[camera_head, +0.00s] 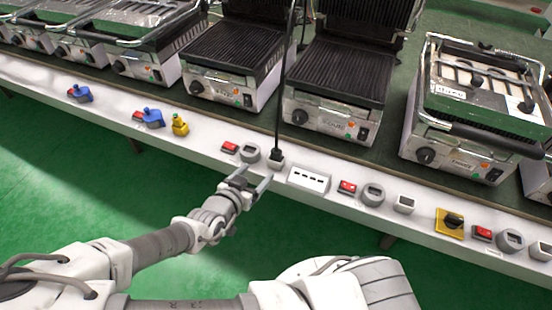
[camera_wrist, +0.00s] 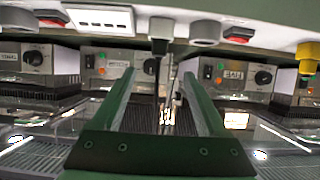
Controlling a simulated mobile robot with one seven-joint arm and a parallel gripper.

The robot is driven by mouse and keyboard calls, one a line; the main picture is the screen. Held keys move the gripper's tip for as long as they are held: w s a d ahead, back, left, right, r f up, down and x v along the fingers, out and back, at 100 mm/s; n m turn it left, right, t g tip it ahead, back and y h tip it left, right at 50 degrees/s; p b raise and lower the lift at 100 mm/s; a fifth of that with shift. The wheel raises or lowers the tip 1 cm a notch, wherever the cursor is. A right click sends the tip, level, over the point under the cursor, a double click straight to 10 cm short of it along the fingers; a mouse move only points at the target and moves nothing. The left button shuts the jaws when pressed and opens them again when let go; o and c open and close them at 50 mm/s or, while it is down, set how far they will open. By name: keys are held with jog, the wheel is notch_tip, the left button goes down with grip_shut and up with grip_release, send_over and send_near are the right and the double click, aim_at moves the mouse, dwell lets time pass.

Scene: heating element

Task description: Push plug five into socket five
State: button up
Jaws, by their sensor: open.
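A black plug (camera_head: 277,154) stands upright at a small white socket (camera_head: 275,164) on the white front ledge, its black cable rising from it. I take these for plug five and socket five, beside the grill whose label seems to read FIVE. In the upside-down wrist view the plug (camera_wrist: 160,43) meets the socket (camera_wrist: 161,27); how deep it sits I cannot tell. My gripper (camera_head: 249,182) is open and empty, just in front of the plug. In the wrist view its two green fingers (camera_wrist: 160,78) lie either side of the plug's line, apart from it.
A red switch (camera_head: 229,147) and round grey socket (camera_head: 250,152) are left of the plug. A white panel with slots (camera_head: 309,179) is close on its right. Grills (camera_head: 335,85) stand behind on the green table. The ledge's front side is open floor.

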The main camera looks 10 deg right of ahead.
aim_at(279, 150)
jog(key=b+x, duration=0.1)
jog(key=x, duration=0.3)
jog(key=b+x, duration=0.2)
jog(key=x, duration=0.2)
jog(key=b+x, duration=0.2)
jog(key=x, duration=0.2)
jog(key=shift+w+d+r, duration=0.15)
jog(key=shift+r, duration=0.1)
jog(key=b+x, duration=0.2)
jog(key=x, duration=0.2)
jog(key=shift+w+d+f, duration=0.1)
jog(key=shift+d, duration=0.15)
jog(key=shift+w+d+f, duration=0.1)
jog(key=shift+w+d, duration=0.1)
jog(key=shift+w, duration=0.2)
grip_shut()
